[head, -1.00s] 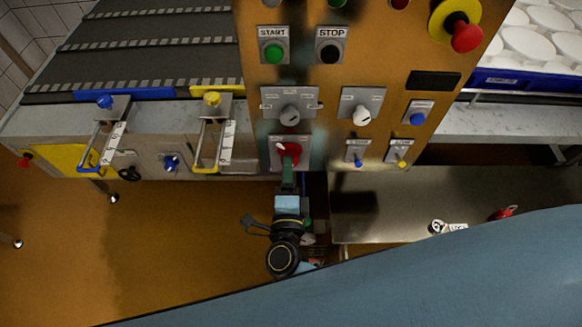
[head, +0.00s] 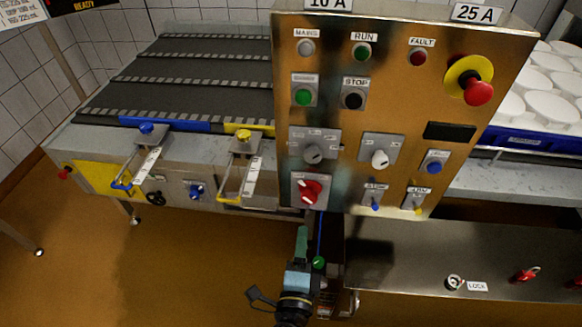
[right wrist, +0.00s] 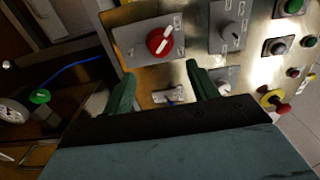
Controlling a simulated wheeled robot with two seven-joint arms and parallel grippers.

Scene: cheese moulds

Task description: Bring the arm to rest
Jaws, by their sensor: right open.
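My right arm comes up from the bottom of the head view, and its right gripper (head: 302,235) is just below the control panel (head: 345,120). In the right wrist view its two green fingers stand apart with nothing between them, so the gripper (right wrist: 160,72) is open and empty. The red rotary switch (head: 309,190) is on the panel's lower left, above the fingertips and apart from them in the head view. It also shows beyond the fingers in the right wrist view (right wrist: 160,41). My left gripper is not in view.
A conveyor (head: 195,75) with yellow and blue clamp handles is at the left. White moulds (head: 545,107) fill a blue crate at the right. A steel surface (head: 410,255) with a lock and red handle lies below.

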